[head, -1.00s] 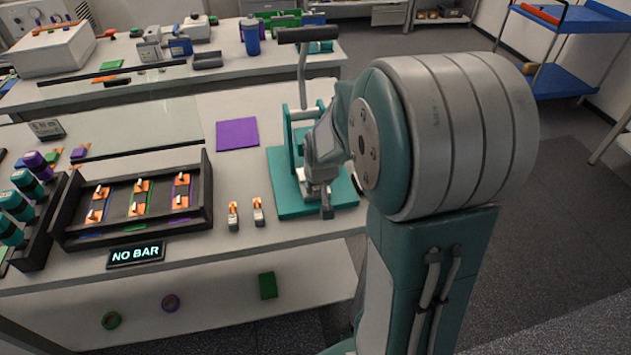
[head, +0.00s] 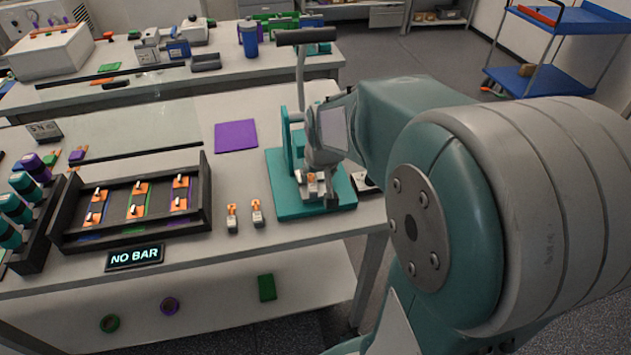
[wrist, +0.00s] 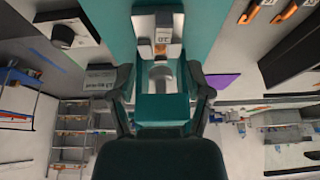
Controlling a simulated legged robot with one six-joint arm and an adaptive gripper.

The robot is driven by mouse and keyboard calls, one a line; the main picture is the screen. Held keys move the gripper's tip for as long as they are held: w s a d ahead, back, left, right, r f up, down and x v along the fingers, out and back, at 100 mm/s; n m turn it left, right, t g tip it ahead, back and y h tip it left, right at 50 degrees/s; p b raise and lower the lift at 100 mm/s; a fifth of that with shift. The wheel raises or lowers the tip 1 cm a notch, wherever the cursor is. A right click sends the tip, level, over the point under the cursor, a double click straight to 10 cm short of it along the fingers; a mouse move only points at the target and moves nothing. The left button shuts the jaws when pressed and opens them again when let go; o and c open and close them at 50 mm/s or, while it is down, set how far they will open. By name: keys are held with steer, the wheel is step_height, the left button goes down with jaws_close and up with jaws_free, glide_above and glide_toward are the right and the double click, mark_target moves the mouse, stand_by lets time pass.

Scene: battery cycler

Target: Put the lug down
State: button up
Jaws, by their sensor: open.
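A small grey piece with an orange part, apparently the lug (wrist: 162,38), sits at the teal press base, just beyond my fingertips in the wrist view. My gripper (wrist: 163,82) is open, its two dark fingers apart. A teal block with a grey round part shows between the fingers; I cannot tell whether they touch it. In the head view my gripper (head: 322,190) is low over the front of the teal press (head: 287,212), and the lug there is too small and covered to make out clearly. Two similar grey-and-orange pieces (head: 232,218) stand on the table left of the press.
The press's tall lever (head: 302,75) rises just behind my wrist. A purple mat (head: 236,136) lies flat behind.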

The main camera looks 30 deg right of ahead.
steer(key=s+a+r+n, duration=0.1)
steer(key=s+a+r, duration=0.3)
steer(key=s+a, duration=0.2)
steer(key=s+a+r+n+t+y, duration=0.1)
steer(key=s+a+r, duration=0.3)
steer(key=s, duration=0.6)
steer(key=shift+s+a+r+n, duration=0.2)
steer(key=shift+a+r+n, duration=0.2)
steer(key=shift+a+n, duration=0.35)
steer(key=shift+a, duration=0.1)
